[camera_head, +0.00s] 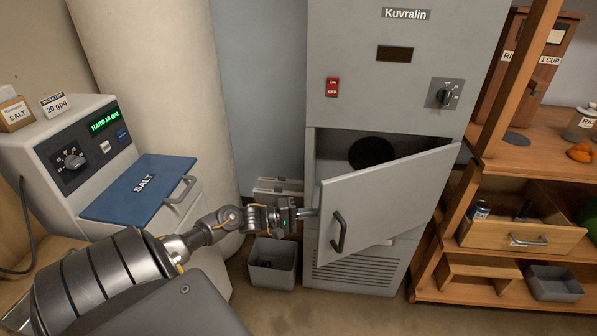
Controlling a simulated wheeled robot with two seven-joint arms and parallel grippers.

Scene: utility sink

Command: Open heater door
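The grey heater cabinet (390,70) labelled "Kuvralin" stands in the centre. Its door (385,200) is partly open, with the free left edge swung out toward me and the right side by the cabinet. A dark handle (339,232) is on the door near its left edge. The dark interior (335,150) with a round black opening shows above the door. My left gripper (312,212) is at the door's left edge, left of the handle. I cannot tell whether it touches the door or how far its fingers are apart. My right gripper is not in view.
A water softener (75,150) with a blue "SALT" lid (140,187) stands at the left. A grey bin (272,264) is on the floor below my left gripper. A wooden shelf (540,165) with an open drawer (520,235) stands right of the heater. Floor in front is clear.

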